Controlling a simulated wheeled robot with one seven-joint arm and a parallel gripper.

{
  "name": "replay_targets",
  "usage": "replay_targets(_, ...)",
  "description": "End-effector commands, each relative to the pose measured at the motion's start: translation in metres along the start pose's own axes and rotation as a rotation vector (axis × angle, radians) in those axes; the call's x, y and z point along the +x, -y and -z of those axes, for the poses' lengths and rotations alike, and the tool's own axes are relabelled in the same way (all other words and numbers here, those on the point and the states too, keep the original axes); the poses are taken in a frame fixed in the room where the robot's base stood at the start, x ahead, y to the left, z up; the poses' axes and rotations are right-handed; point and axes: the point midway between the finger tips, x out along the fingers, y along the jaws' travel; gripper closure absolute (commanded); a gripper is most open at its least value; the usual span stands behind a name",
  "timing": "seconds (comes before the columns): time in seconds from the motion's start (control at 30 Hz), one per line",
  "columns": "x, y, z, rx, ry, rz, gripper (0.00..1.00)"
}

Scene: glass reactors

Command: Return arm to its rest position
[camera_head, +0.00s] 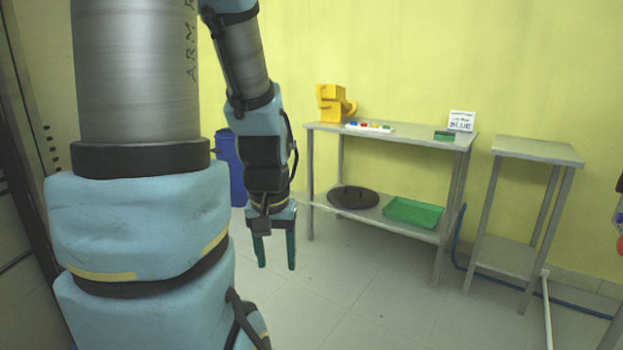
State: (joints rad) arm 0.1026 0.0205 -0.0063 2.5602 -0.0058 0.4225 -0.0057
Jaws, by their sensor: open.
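My arm fills the left of the head view, with blue-covered joints and grey metal links. Its forearm hangs down in the middle left. My gripper (277,267) points down at its end, with two dark green fingers spread apart. Nothing shows between the fingers. The gripper hangs in front of the tiled floor, to the left of the metal table (400,136), and looks apart from it.
The table bears a yellow object (333,103), a white strip with coloured pieces (369,127) and a sign (461,121). Its lower shelf holds a black disc (353,197) and a green tray (413,212). A smaller table (537,150) stands right. A blue bin (231,165) is behind my arm.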

Motion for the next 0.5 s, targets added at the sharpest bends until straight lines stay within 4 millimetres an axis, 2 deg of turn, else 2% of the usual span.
replay_targets(0.03, -0.033, 0.000, 0.005, 0.001, 0.000, 0.000, 0.43)
replay_targets(0.1, -0.054, 0.000, 0.008, 0.001, 0.000, 0.000, 0.43)
replay_targets(0.3, -0.114, -0.001, 0.016, 0.001, 0.000, 0.000, 0.43)
replay_targets(0.5, -0.156, -0.001, 0.022, 0.001, 0.000, 0.000, 0.43)
